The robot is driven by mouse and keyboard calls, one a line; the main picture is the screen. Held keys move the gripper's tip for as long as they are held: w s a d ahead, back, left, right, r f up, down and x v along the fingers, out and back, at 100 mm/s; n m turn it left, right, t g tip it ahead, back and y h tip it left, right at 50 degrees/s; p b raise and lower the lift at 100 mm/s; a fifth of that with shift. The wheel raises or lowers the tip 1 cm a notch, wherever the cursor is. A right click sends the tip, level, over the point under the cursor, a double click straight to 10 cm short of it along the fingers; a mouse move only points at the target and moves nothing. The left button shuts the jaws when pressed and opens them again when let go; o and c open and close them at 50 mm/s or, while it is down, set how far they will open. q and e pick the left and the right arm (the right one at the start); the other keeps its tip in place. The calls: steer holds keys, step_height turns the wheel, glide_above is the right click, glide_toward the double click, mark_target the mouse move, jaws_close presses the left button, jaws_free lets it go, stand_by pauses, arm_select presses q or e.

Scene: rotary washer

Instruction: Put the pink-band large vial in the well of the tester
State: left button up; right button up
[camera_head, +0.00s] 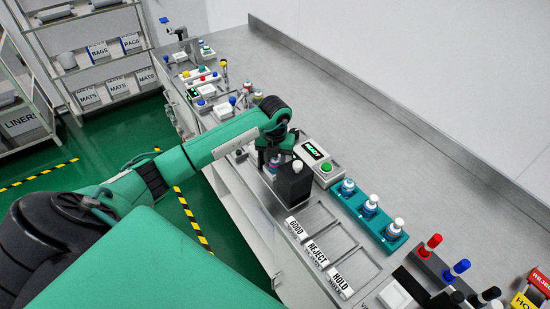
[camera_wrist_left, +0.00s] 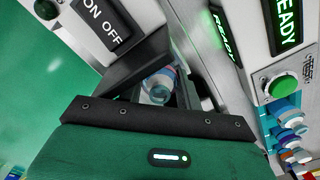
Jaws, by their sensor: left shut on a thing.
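My left gripper (camera_head: 275,165) is over the bench, just left of the tester (camera_head: 318,155), a grey box with a lit READY display and a green button. In the left wrist view, my left gripper (camera_wrist_left: 160,85) is shut on a vial (camera_wrist_left: 157,90), pale bluish with a hint of pink. The vial's band is not clear, and the fingers hide part of it. The tester (camera_wrist_left: 262,50) shows at the right of that view. Its well is not clearly visible. My right gripper is not in view.
A teal rack (camera_head: 388,240) with several white-capped vials lies right of the tester. A metal tray (camera_head: 345,235) labelled GOOD, REJECT and HOLD is in front. Red and blue capped items (camera_head: 430,245) stand farther right. The bench's back (camera_head: 370,130) is clear.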

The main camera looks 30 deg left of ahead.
arm_select(q)
steer(key=shift+f, duration=0.1)
steer(key=shift+f, duration=0.15)
steer(key=o, duration=0.7)
steer(key=shift+r, duration=0.3)
steer(key=shift+w+r, duration=0.1)
steer(key=shift+r, duration=0.2)
step_height(320, 180, up, 11)
steer(key=b, duration=0.3)
steer(key=shift+r+b, duration=0.15)
steer(key=shift+b, duration=0.2)
